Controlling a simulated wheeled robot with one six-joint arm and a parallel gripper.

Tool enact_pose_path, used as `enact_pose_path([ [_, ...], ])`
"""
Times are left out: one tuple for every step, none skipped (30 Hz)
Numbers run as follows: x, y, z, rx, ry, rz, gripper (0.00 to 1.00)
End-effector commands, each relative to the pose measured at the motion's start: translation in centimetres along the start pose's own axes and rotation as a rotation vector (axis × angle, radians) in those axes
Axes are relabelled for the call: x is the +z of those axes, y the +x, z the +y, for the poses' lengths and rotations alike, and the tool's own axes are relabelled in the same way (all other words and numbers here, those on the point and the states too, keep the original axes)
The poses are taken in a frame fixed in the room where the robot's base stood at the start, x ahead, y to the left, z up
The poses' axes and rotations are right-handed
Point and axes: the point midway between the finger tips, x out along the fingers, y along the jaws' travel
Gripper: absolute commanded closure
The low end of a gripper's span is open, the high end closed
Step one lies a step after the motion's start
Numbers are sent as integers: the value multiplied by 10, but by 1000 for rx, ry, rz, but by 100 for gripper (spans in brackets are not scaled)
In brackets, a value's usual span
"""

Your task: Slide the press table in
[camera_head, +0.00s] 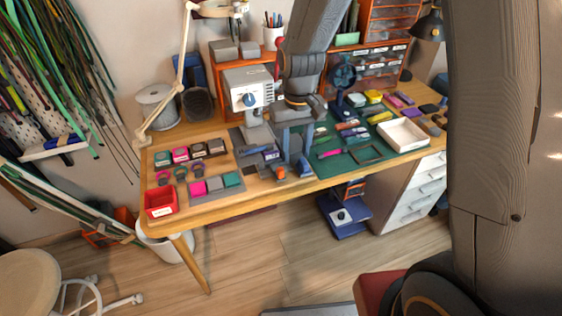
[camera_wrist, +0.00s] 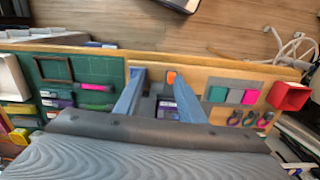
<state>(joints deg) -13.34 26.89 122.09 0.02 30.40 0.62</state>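A grey-white press (camera_head: 248,88) with a blue knob stands at the back of the wooden desk. In front of it a low grey and blue part, which looks like the press table (camera_head: 256,150), reaches toward the desk's front edge. A small orange piece (camera_head: 280,173) shows at its front end; it also shows in the wrist view (camera_wrist: 171,78). My gripper (camera_head: 294,166) points down over this spot. In the wrist view my gripper (camera_wrist: 159,72) has its blue fingers apart, with the orange piece between them, nearer the right finger. I cannot tell whether they touch it.
A green mat (camera_head: 335,164) with tools and a white tray (camera_head: 403,134) lie to the right. Coloured blocks (camera_head: 198,188) and a red bin (camera_head: 159,202) lie to the left. Drawers (camera_head: 408,195) stand under the desk. The floor in front is mostly clear.

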Motion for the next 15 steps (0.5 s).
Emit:
enact_pose_path([
  [-8, 2, -9, 0, -17, -5, 64],
  [-12, 4, -14, 0, -25, -7, 64],
  [-17, 6, -19, 0, -34, -8, 64],
  [-20, 8, -22, 0, -39, -9, 64],
  [-22, 9, -25, 0, -44, -9, 64],
  [-25, 11, -28, 0, -49, -10, 64],
  [-27, 12, -30, 0, -52, -11, 64],
  [-28, 13, -31, 0, -55, -11, 64],
  [-30, 14, -33, 0, -57, -11, 64],
  [-30, 15, -33, 0, -59, -11, 64],
  [-31, 16, -34, 0, -59, -12, 64],
  [-31, 18, -34, 0, -59, -12, 64],
  [-31, 20, -34, 0, -59, -12, 64],
  [-31, 22, -34, 0, -59, -12, 64],
  [-31, 25, -34, 0, -59, -13, 64],
])
